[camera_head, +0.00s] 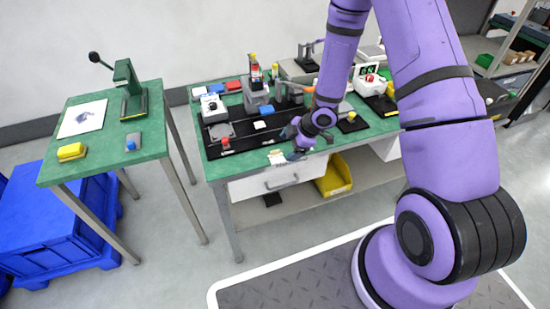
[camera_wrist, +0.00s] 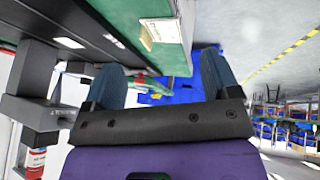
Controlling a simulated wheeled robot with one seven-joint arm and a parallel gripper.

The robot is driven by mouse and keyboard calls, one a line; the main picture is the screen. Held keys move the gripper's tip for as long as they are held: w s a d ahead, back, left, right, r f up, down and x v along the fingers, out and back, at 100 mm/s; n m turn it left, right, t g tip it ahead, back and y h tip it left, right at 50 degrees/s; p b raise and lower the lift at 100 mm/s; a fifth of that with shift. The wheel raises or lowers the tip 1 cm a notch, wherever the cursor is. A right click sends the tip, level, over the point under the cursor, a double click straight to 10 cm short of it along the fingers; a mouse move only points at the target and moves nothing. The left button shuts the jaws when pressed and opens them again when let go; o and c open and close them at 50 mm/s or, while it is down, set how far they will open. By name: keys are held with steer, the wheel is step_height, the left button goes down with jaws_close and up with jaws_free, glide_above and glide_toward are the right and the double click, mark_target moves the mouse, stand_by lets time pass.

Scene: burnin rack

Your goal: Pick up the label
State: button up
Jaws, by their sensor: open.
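A small pale, flat piece that looks like the label (camera_head: 277,157) lies at the front edge of the green workbench top. In the wrist view a cream piece, seemingly the same label (camera_wrist: 162,31), sits at the bench edge beyond my fingertips. My gripper (camera_head: 293,152) is just right of it in the head view, low near the bench's front edge. In the wrist view my gripper (camera_wrist: 160,68) has its two dark blue fingers spread, with nothing held between them. The label is apart from the fingers in that view.
The green workbench (camera_head: 222,169) carries a black rail (camera_head: 240,129), fixtures and a white device (camera_head: 212,107) behind my gripper. A drawer (camera_head: 270,181) and a yellow bin (camera_head: 334,177) are below. A side table (camera_head: 98,147) with a press (camera_head: 132,92) stands left, with a floor gap between.

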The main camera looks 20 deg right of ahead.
mark_target(276, 158)
steer(key=x, duration=0.4)
steer(key=shift+a+f, duration=0.1)
steer(key=shift+a, duration=0.25)
steer(key=shift+w+a+f, duration=0.2)
steer(key=shift+f, duration=0.35)
steer(key=shift+c, duration=0.3)
steer(key=c, duration=1)
